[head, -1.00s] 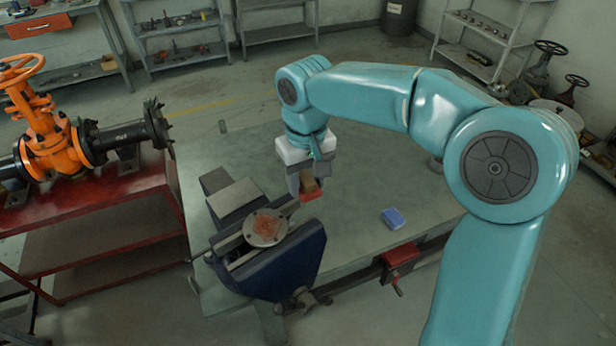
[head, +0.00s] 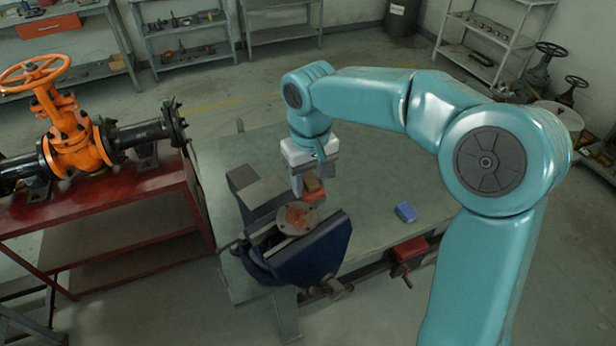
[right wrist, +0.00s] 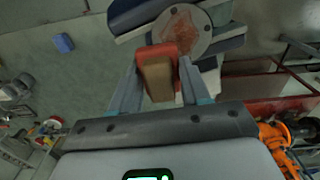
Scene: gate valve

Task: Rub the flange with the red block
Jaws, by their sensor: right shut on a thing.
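The round flange (head: 297,218) lies face up on the jaws of the dark blue vise (head: 318,254), with a reddish rusty patch in its middle. My right gripper (head: 306,190) is shut on the block (head: 314,189), which has a brown part and a red face. In the head view the block is just behind and right of the flange, close to its rim. In the right wrist view the red end of the block (right wrist: 158,52) overlaps the near edge of the flange (right wrist: 187,27); I cannot tell whether they touch. My left gripper is not in view.
A blue block (head: 405,212) lies on the workbench (head: 380,178) right of the vise. An orange gate valve (head: 75,140) with black pipes stands on a red table at the left. The bench behind and right of the vise is mostly clear.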

